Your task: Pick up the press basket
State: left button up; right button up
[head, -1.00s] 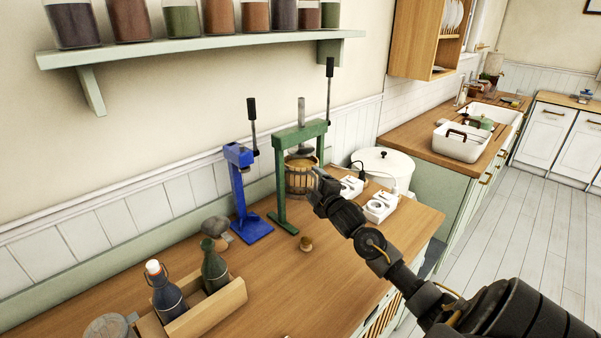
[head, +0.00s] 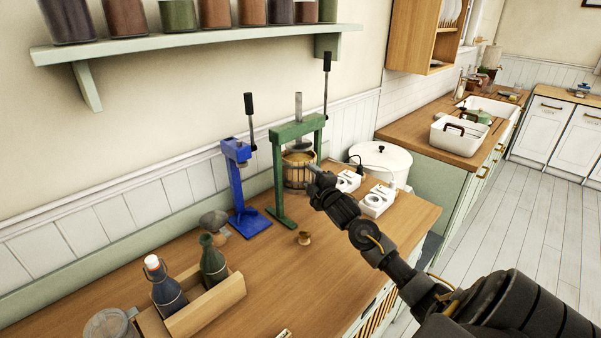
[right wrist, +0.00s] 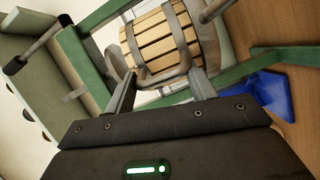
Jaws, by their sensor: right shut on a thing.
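The press basket (head: 296,176) is a wooden slatted tub with metal bands. It stands within the green press (head: 278,172), below its screw and plate, and is partly hidden by the frame. In the right wrist view the basket (right wrist: 158,38) shows close up, with a grey metal handle loop on its near side. My right gripper (head: 314,178) reaches it from the right. Its fingers (right wrist: 160,85) are shut on the handle loop. The basket looks upright; whether it touches the press base is hidden. My left gripper is not in view.
A blue bottle capper (head: 242,190) stands left of the press. White socket blocks (head: 374,202) and a white lidded pot (head: 380,160) are close on the right. A small cork-like piece (head: 304,238) and a bottle crate (head: 208,304) are in front. The wooden counter between them is clear.

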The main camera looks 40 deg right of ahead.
jog(key=shift+r, duration=0.2)
jog(key=shift+r+b, duration=0.45)
jog(key=shift+s+r, duration=0.1)
jog(key=shift+s, duration=0.15)
jog(key=b+v, duration=0.5)
jog(key=v, duration=1.2)
jog(key=shift+s+a+f, duration=0.15)
jog(key=shift+s+f, duration=0.1)
jog(key=shift+f, duration=0.05)
